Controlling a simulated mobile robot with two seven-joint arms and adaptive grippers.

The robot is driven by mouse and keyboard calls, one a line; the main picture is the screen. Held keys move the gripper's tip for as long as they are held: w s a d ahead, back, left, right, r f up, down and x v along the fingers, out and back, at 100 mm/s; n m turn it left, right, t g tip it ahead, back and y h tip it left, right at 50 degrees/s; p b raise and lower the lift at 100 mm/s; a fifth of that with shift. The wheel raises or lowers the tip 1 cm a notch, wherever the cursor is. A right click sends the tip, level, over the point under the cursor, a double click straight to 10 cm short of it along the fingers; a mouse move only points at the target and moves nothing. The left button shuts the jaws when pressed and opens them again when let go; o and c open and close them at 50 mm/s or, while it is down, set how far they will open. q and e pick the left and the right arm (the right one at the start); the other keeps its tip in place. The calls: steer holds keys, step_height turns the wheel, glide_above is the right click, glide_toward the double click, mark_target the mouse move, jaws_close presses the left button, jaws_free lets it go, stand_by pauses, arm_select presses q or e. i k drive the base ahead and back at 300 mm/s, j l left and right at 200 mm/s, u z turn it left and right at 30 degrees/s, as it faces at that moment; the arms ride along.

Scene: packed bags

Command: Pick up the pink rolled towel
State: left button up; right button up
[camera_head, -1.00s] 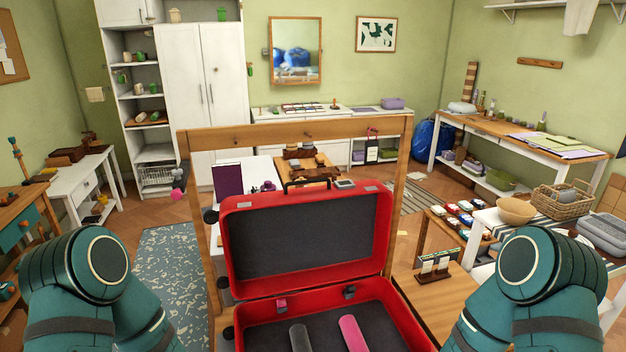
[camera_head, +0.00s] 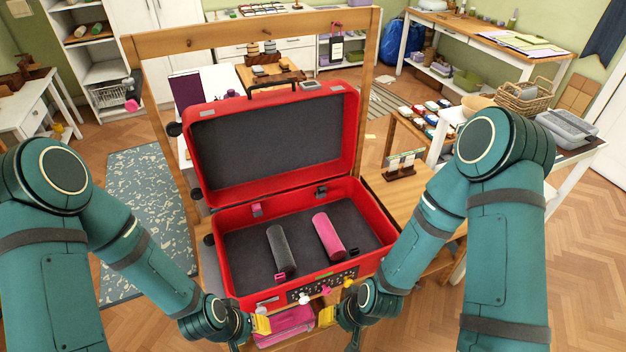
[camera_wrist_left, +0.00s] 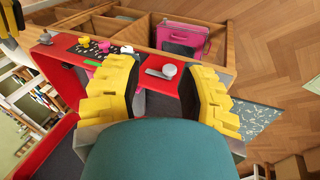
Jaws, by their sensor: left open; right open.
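The pink rolled towel (camera_head: 329,237) lies in the open red suitcase (camera_head: 226,262), on its dark lining, right of a grey rolled towel (camera_head: 281,250). My left gripper (camera_head: 262,325) and my right gripper (camera_head: 327,317), both with yellow fingers, are low in front of the suitcase, outside it and apart from the towel. In the left wrist view my left gripper (camera_wrist_left: 160,88) is open and empty, with the suitcase's red front edge (camera_wrist_left: 153,75) beyond its fingers. The right gripper's fingers show only partly in the head view. The pink towel is not visible in the left wrist view.
The suitcase lid (camera_head: 278,140) stands open against a wooden frame (camera_head: 250,30). A pink case (camera_wrist_left: 183,38) sits in a wooden compartment in front of the suitcase. Small knobs (camera_head: 305,298) stand along the suitcase front. A table with a basket (camera_head: 525,98) is at the right.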

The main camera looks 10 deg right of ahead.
mark_target(335, 249)
steer(key=i+l, duration=0.2)
steer(key=l, duration=0.15)
steer(key=i+l, duration=0.2)
steer(key=l, duration=0.15)
steer(key=i+l, duration=0.2)
steer(key=l, duration=0.15)
steer(key=i+l, duration=0.25)
steer(key=k+l+z, duration=0.05)
steer(key=l, duration=0.05)
